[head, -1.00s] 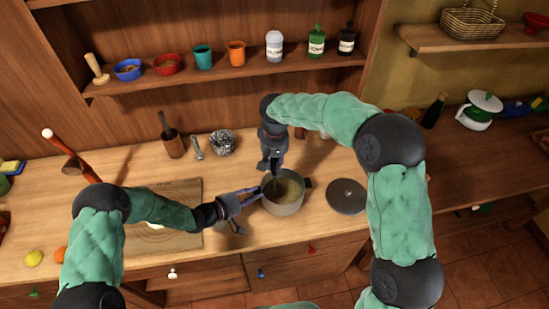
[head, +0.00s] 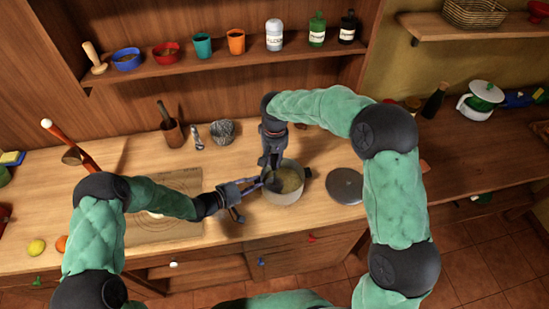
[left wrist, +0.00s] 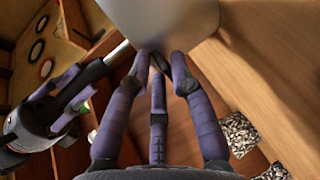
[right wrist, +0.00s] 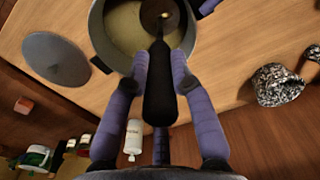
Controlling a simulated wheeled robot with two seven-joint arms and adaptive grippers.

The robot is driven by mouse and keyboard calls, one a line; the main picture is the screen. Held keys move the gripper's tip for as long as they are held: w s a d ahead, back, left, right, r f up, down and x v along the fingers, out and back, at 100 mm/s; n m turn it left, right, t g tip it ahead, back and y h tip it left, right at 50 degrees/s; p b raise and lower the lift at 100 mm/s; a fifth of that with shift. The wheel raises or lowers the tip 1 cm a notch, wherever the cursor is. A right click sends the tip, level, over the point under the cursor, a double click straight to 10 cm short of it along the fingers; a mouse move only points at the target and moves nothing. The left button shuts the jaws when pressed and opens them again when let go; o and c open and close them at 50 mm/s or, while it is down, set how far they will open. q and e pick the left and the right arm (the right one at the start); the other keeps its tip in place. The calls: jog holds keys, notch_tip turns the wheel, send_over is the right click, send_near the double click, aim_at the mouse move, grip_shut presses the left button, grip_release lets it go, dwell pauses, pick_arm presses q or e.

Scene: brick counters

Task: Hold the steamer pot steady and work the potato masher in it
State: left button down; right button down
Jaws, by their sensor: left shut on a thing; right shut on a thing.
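The grey steamer pot (head: 284,191) stands on the wooden counter with pale yellowish contents inside. My left gripper (head: 259,187) is shut on the pot's left side, seemingly at its handle; in the left wrist view its fingers (left wrist: 162,65) meet at the pot's wall (left wrist: 165,20). My right gripper (head: 271,163) is above the pot, shut on the black handle of the potato masher (right wrist: 159,90). In the right wrist view the masher's dark round head is inside the pot (right wrist: 98,28), toward one side. The pot's left handle is mostly hidden.
A round grey lid (head: 345,186) lies right of the pot. A cutting board (head: 180,235) lies left. A mortar with pestle (head: 172,132) and a crumpled metallic-looking item (head: 223,131) stand behind. The counter's front edge is close to the pot.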

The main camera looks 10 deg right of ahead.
jog(key=shift+f, duration=0.15)
dwell(0.5)
jog(key=shift+f, duration=1)
jog(key=shift+r, duration=0.15)
jog(key=shift+r, duration=0.9)
jog(key=shift+f, duration=0.25)
jog(key=shift+f, duration=0.75)
jog(key=shift+r, duration=1)
